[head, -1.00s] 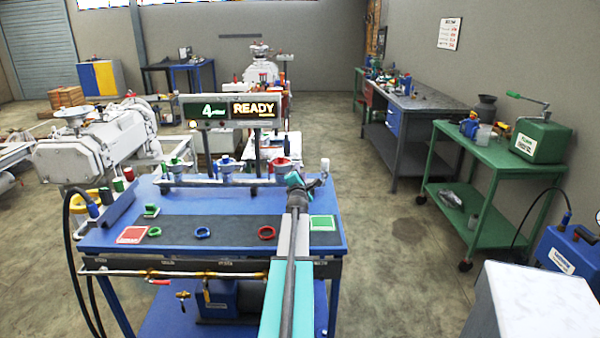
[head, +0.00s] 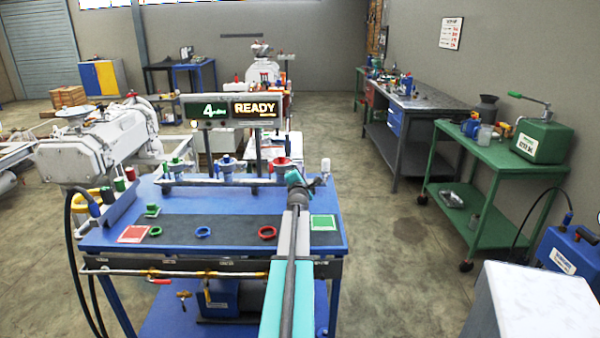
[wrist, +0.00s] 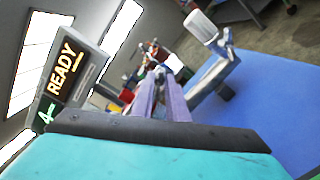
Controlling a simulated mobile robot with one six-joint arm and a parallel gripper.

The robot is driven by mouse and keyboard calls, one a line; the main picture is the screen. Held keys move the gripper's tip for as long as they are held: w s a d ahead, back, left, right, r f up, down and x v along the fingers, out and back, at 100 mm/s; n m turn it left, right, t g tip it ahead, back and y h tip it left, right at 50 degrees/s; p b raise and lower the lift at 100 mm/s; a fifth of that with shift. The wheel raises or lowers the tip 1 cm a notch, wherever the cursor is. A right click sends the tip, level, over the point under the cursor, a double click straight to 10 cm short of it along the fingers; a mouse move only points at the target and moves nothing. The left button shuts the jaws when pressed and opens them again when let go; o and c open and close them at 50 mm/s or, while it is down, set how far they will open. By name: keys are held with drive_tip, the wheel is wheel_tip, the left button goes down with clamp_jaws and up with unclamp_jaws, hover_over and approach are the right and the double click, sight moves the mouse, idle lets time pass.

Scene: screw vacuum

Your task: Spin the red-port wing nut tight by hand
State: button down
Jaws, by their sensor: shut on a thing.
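My gripper (head: 293,178) reaches over the bench to the near right side of this port. In the wrist view my gripper's two narrow fingers (wrist: 165,92) run close together and are shut on a small grey piece (wrist: 175,63) at their tips. It appears to be the red-port wing nut, but its shape is mostly hidden by the fingers. My arm hides part of the bench in the head view.
A grey fitting with a white cap (head: 325,166) stands close right of the gripper; its white cap also shows in the wrist view (wrist: 201,27). A display (head: 232,110) reading READY stands behind the ports. Red, blue and green rings and pads lie on the bench (head: 180,195).

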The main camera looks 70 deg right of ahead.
drive_tip(key=shift+d, duration=0.3)
drive_tip(key=shift+m, duration=0.4)
drive_tip(key=shift+w+f+m+b, duration=0.15)
drive_tip(key=shift+m+b, duration=0.6)
drive_tip(key=shift+m, duration=6.45)
drive_tip(key=shift+s+f+m+b, duration=0.1)
drive_tip(key=shift+m+b, duration=0.65)
drive_tip(key=shift+m, duration=6.45)
